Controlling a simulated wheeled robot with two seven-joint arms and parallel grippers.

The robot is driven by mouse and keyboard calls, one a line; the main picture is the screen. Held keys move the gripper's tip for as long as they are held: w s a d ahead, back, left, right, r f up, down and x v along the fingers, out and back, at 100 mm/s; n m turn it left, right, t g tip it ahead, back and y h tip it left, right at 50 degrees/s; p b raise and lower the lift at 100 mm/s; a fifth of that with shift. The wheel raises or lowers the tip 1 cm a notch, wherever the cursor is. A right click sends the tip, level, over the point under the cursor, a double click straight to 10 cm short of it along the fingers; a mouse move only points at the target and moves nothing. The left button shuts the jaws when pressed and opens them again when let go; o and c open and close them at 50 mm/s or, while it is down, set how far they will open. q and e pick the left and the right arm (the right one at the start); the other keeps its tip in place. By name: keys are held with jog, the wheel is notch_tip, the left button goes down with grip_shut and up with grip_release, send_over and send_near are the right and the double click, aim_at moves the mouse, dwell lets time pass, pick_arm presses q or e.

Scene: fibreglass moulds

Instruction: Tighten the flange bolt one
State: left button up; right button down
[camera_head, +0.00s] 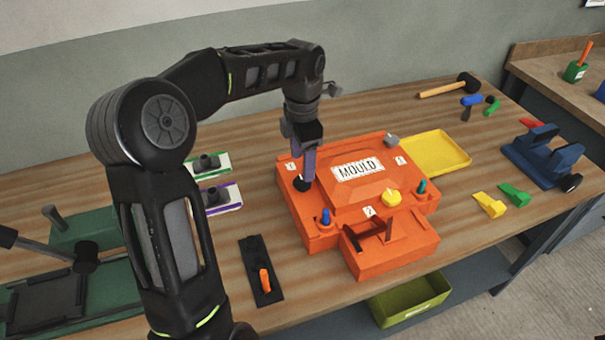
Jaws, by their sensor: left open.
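The orange mould (345,195) sits on the wooden bench, with a white "MOULD" label on its raised lid. A small white tag (291,167), which seems to read 1, is on its left flange. Beside that tag a black bolt or knob (301,185) shows at the tip of my left gripper (308,180). My left gripper points down over the left flange and is open. Whether its fingers are around the black bolt or only beside it, I cannot tell. Other flange fittings are a blue one (326,217), a yellow knob (392,198), a teal one (422,187) and a grey one (391,141).
A yellow tray (437,153) lies behind the mould at right. A blue vise (548,155) stands at the right edge. A black plate with an orange handle (265,281) lies in front left. A mallet (450,86) lies at the back. Green equipment (90,232) stands far left.

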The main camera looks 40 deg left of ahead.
aim_at(302, 185)
pick_arm(q)
notch_tip(302, 185, down, 6)
jog(key=shift+r+p, duration=0.25)
jog(key=shift+p, duration=0.2)
grip_shut()
dwell(0.4)
